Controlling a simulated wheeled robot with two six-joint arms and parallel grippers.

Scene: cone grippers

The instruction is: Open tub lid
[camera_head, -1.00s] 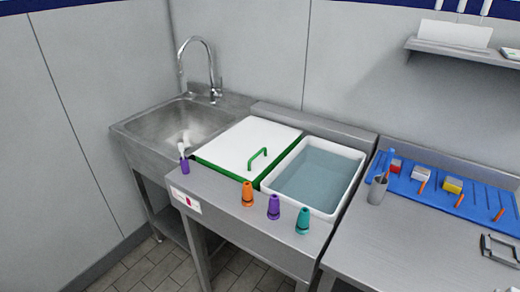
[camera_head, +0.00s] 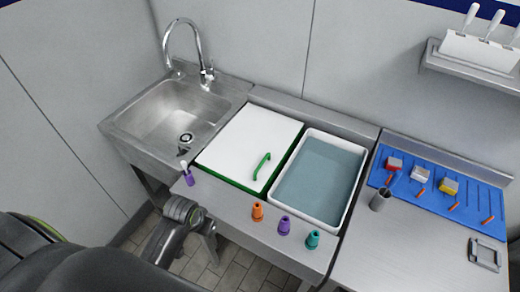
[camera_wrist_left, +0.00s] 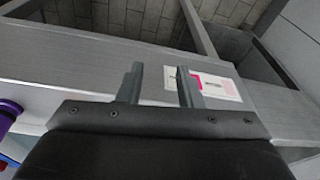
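The tub's white lid (camera_head: 247,139) lies flat and closed, with a green rim around its edges. A green bar handle (camera_head: 262,166) stands on its right part. My left arm comes in from the lower left in the head view, near the counter's front edge and left of the cones. In the left wrist view my left gripper (camera_wrist_left: 161,86) has two grey fingers spread apart with nothing between them. It is in front of the counter edge with a white and pink label (camera_wrist_left: 215,85), away from the handle. My right gripper is not in view.
An open white basin of water (camera_head: 348,200) adjoins the tub. Orange (camera_head: 258,211), purple (camera_head: 284,225) and teal (camera_head: 313,239) cones stand along the front edge. A purple holder (camera_head: 188,178) is at the front left. A sink (camera_head: 180,115) is left; a grey cup (camera_head: 380,199) is right.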

